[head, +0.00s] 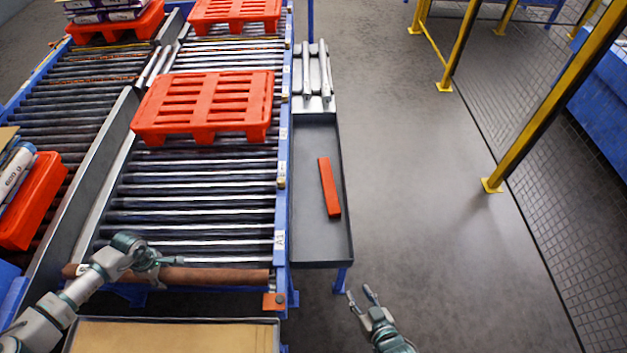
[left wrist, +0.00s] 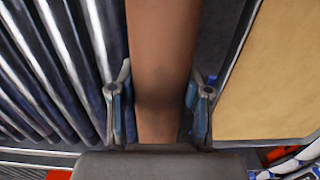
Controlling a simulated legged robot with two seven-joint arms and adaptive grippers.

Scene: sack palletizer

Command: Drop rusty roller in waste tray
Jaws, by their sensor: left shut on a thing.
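The rusty roller (head: 215,276) is a long brown cylinder lying crosswise at the near end of the middle conveyor. My left gripper (head: 163,267) is shut on it left of its middle. In the left wrist view the roller (left wrist: 163,45) runs between both fingers (left wrist: 160,108). I cannot tell whether it is lifted clear of its seat. A tan-floored tray (head: 275,336) lies just in front of the conveyor end. A grey tray (head: 320,245) stands right of the conveyor. Which is the waste tray is not marked. My right gripper (head: 362,296) is open and empty.
The grey tray holds a red bar (head: 329,187), with clean metal rollers (head: 314,70) on a rack behind it. Red pallets (head: 205,104) sit on the conveyors. A blue frame rail (head: 283,215) edges the conveyor. Floor at the right is clear up to yellow posts (head: 515,140).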

